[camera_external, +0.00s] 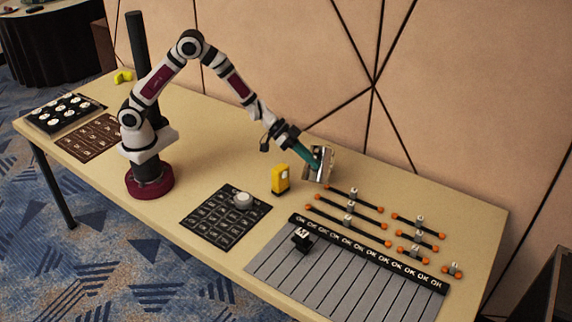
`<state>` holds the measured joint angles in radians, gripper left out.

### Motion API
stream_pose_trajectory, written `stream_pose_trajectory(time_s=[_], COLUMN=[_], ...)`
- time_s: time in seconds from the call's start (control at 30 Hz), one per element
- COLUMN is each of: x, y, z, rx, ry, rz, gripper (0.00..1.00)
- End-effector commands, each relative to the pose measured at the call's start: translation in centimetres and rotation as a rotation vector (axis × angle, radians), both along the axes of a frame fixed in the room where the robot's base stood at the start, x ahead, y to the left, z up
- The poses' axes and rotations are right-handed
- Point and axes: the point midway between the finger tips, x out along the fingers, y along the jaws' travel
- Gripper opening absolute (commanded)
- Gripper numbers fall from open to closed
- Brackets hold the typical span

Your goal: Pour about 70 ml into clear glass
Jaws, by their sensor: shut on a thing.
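My gripper (290,136) is at the end of my arm, right of the picture's middle, pointing down and right. It is shut on a slim teal object (309,157), which is tilted down and to the right. The far end of the teal object is at a small silvery-white frame-like thing (324,165) standing on the table. I cannot tell whether they touch. No clear glass can be made out, and no liquid is visible.
A yellow block-like device (280,179) stands close by at the left. Black rods with orange ends (347,219) lie at the right. A dark grid mat (213,222) holds a round whitish thing (243,200). A grey striped panel (330,275) fills the front. Bare tabletop (225,160) lies beneath my arm.

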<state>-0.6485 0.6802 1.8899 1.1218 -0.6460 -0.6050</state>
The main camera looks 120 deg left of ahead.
Motion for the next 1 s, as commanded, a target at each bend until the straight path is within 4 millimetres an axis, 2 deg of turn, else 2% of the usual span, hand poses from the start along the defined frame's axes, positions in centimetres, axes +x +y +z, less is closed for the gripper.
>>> stream_pose_trajectory(time_s=[0.23,0.6,0.8,1.0], x=[0.9,1.9,2.2,2.2], y=[-2.4,-5.2,-5.8,-5.9], z=[-1.7,-4.8,-6.4,-6.8], rx=[0.188,0.48,0.614,0.66], ry=[0.059,0.145,0.183,0.197], rz=[0.0,0.011,0.016,0.019], gripper=[0.0,0.0,0.0,0.0])
